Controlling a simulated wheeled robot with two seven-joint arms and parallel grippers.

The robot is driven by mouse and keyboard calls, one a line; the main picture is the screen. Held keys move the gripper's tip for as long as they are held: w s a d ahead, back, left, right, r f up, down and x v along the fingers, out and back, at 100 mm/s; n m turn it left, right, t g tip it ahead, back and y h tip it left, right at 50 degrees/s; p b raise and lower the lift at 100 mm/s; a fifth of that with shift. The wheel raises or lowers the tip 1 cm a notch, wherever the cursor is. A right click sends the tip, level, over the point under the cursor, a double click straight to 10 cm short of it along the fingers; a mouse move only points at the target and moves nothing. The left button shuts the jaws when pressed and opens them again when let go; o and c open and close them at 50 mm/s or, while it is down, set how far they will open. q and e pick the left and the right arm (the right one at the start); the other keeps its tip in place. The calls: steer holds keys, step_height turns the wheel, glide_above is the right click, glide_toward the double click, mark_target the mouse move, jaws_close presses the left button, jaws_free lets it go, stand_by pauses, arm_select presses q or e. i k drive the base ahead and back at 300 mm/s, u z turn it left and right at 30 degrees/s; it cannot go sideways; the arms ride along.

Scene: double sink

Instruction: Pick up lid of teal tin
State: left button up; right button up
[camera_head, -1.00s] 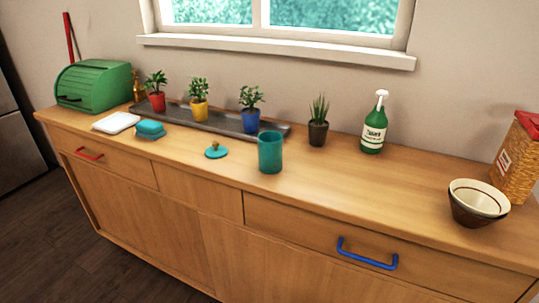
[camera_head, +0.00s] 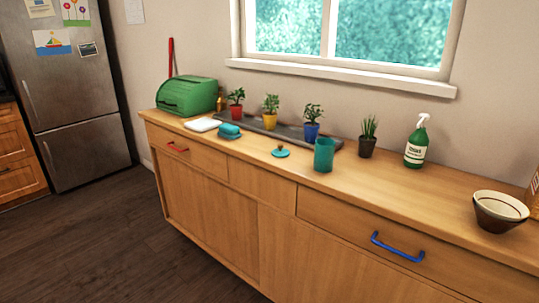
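The teal tin (camera_head: 324,155) stands upright and open on the wooden counter, near the middle of the head view. Its teal lid (camera_head: 280,152), a flat disc with a small brownish knob, lies on the counter just left of the tin, apart from it. Neither of my grippers shows in the head view.
Three potted plants in red, yellow and blue pots (camera_head: 311,130) stand on a dark tray behind the lid. A teal sponge (camera_head: 229,131) lies to the left. A dark pot (camera_head: 367,146), green spray bottle (camera_head: 416,150) and bowls (camera_head: 499,211) stand right. The floor in front is clear.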

mark_target(281, 153)
steer(key=u, duration=0.55)
steer(key=i, duration=0.9)
steer(key=u, duration=0.2)
